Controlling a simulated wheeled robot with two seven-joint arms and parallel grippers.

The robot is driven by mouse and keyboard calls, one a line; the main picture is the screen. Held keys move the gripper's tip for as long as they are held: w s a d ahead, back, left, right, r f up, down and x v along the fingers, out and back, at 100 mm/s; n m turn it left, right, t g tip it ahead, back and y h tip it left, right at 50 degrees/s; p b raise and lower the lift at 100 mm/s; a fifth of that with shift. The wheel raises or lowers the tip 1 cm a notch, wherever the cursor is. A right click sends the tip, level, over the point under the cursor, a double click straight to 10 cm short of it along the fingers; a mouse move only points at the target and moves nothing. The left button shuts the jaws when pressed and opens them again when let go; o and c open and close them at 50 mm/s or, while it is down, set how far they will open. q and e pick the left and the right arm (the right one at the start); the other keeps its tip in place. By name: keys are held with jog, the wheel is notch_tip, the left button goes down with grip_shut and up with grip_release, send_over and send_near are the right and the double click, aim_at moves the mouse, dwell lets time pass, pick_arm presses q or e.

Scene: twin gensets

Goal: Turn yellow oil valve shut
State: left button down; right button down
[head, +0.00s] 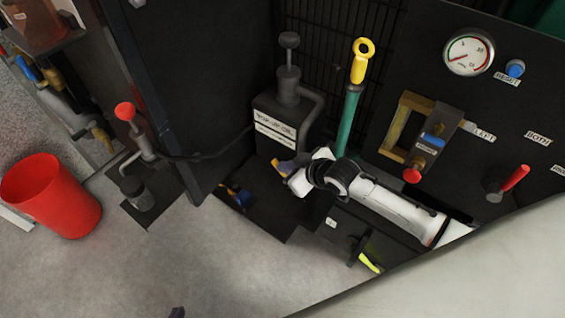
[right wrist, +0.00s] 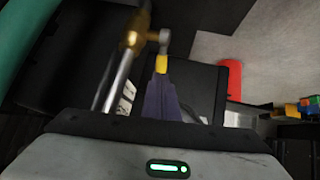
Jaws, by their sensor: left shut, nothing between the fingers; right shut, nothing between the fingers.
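In the right wrist view, a brass valve body (right wrist: 131,38) sits on a silver pipe. A short grey stem with a yellow sleeve (right wrist: 161,64), seemingly the yellow oil valve's lever, shows just beyond my fingertips. My right gripper (right wrist: 162,82) has its dark purple fingers shut with nothing between them; they hide part of the sleeve, and I cannot tell whether they touch it. In the head view, my right gripper (head: 284,168) is below the labelled oil pump, beside a small yellow part (head: 274,162). Only a purple tip of my left gripper (head: 178,312) shows at the bottom edge.
A grey hand pump (head: 288,85) stands behind my right gripper. A yellow-ringed dipstick (head: 361,62) rises close to its wrist. A blue-handled part (head: 238,196) lies lower left. A panel with a gauge (head: 468,52) is right. A red bin (head: 52,195) stands on open floor at left.

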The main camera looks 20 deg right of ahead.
jog(key=shift+w+a, duration=0.2)
jog(key=shift+w, duration=0.1)
jog(key=shift+w+a+f, duration=0.25)
jog(key=shift+w, duration=0.2)
jog(key=shift+w+a+f, duration=0.35)
jog(key=shift+w+f, duration=0.05)
jog(key=shift+w, duration=0.05)
jog(key=shift+w+a+f, duration=0.2)
jog(key=shift+w+f, duration=0.1)
